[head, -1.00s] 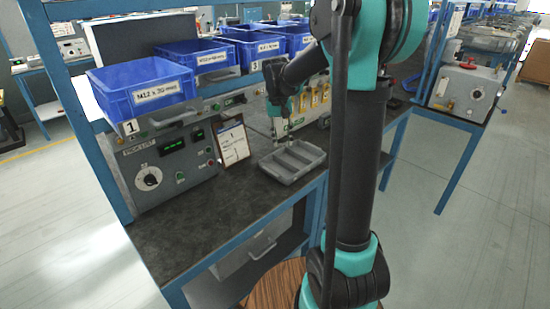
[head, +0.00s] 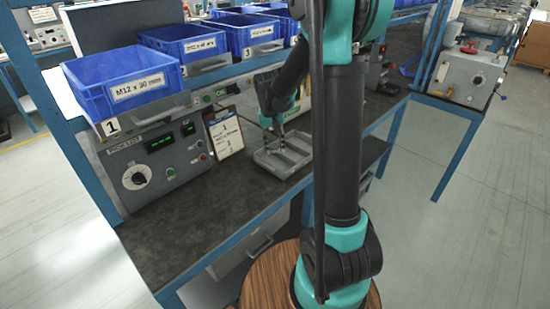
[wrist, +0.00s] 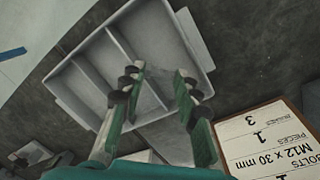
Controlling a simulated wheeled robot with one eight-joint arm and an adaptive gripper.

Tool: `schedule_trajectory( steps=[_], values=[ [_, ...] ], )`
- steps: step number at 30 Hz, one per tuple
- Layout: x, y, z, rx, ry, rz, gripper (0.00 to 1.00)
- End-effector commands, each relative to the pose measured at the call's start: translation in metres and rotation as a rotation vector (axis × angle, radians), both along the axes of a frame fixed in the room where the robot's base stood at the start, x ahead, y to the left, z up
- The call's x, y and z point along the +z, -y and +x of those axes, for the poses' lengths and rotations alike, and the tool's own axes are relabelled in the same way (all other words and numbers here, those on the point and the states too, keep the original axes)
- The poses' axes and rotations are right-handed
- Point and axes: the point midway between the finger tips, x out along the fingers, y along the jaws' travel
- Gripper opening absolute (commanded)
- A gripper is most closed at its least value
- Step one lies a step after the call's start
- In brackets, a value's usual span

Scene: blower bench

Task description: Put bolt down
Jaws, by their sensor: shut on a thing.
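My gripper (head: 276,128) is low over the grey compartment tray (head: 268,168) on the bench, near its back left side in the head view. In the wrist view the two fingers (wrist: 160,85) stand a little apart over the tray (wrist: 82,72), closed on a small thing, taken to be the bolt. The bolt itself cannot be made out between the fingers. The tray's visible compartments look empty.
A clipboard (head: 225,133) reading M12 x 30 mm bolts leans beside the tray; it also shows in the wrist view (wrist: 268,140). A control box (head: 155,165) stands left. Blue bins (head: 125,82) line the shelf above. The front left worktop (head: 175,230) is clear.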

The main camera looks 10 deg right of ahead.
Motion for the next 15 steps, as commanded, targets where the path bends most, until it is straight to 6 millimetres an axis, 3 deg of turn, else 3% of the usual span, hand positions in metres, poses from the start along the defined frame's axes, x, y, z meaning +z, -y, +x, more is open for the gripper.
schedule_trajectory(
  steps=[15],
  values=[
    [-0.052,0.0,0.0,0.0,0.0,0.0,0.05]
  ],
)
